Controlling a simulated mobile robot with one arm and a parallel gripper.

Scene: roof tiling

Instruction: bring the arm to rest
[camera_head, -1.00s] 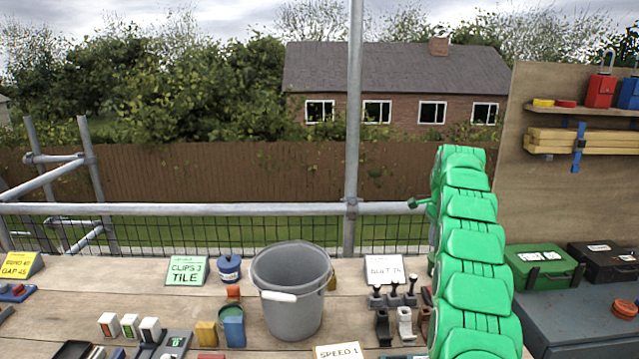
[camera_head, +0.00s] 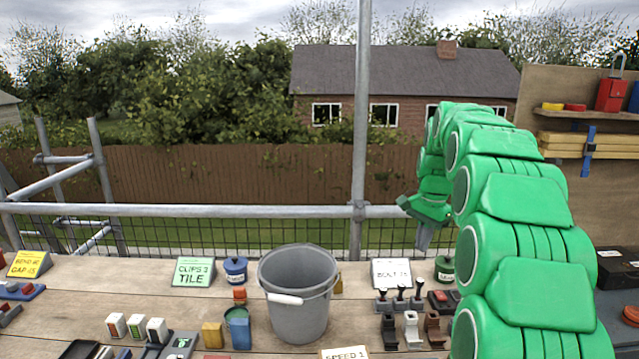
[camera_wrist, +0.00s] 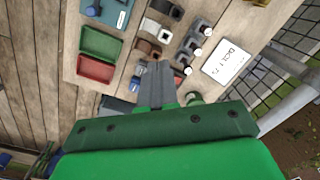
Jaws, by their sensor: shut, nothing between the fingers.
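My green arm rises along the right side of the head view and bends over at the top. My gripper (camera_head: 424,236) hangs from its end, pointing down above the back right part of the wooden bench. In the wrist view my gripper (camera_wrist: 157,84) shows as grey fingers together, with nothing between them. Below it are the bench boards and several small parts. The fingers look apart from everything around them.
A grey bucket (camera_head: 298,300) stands mid-bench. A white card (camera_head: 391,273), black-knobbed parts (camera_head: 400,298) and a green pot (camera_head: 445,269) lie near my gripper. A scaffold pole (camera_head: 361,130) and rail (camera_head: 200,210) run behind. A red tray (camera_wrist: 96,68) shows in the wrist view.

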